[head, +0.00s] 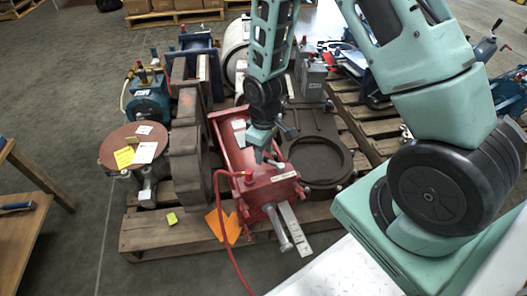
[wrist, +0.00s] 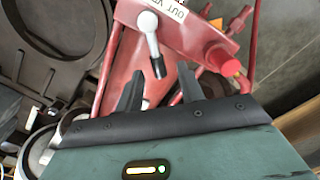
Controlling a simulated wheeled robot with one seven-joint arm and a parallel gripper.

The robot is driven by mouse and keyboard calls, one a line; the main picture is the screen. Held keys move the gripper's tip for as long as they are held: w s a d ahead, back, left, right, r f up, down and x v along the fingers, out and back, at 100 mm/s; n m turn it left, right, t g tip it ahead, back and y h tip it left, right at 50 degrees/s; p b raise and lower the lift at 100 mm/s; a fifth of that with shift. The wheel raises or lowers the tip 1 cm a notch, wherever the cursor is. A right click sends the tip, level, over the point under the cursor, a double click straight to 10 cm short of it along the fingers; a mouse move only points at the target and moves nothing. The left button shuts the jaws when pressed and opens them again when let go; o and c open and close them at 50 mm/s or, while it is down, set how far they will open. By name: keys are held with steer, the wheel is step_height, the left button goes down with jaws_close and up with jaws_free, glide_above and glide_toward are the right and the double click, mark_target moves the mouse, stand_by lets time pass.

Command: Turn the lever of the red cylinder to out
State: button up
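The red cylinder (head: 235,150) lies on a wooden pallet, with its valve block (head: 268,185) toward me. In the wrist view, the lever (wrist: 151,32) has a pale metal hub and a black tip, and it points down toward my gripper. A white label (wrist: 168,8) beside the hub reads "OUT" and then is cut off. My gripper (wrist: 160,72) is open, its two dark fingers apart. The lever's black tip appears between the fingertips; I cannot tell whether they touch it. In the head view my gripper (head: 262,152) is just above the valve block and the lever is hard to make out.
A red cap (wrist: 230,66) on a fitting stands right of the lever in the wrist view. A red hose (head: 222,225) and an orange tag (head: 222,226) hang at the cylinder's front. A dark ring-shaped casting (head: 335,182) lies close on the right; a brown flange (head: 178,180) stands left.

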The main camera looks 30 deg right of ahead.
step_height(320, 180, up, 16)
steer(key=p, duration=0.6)
steer(key=shift+d, duration=0.15)
steer(key=shift+w, duration=0.1)
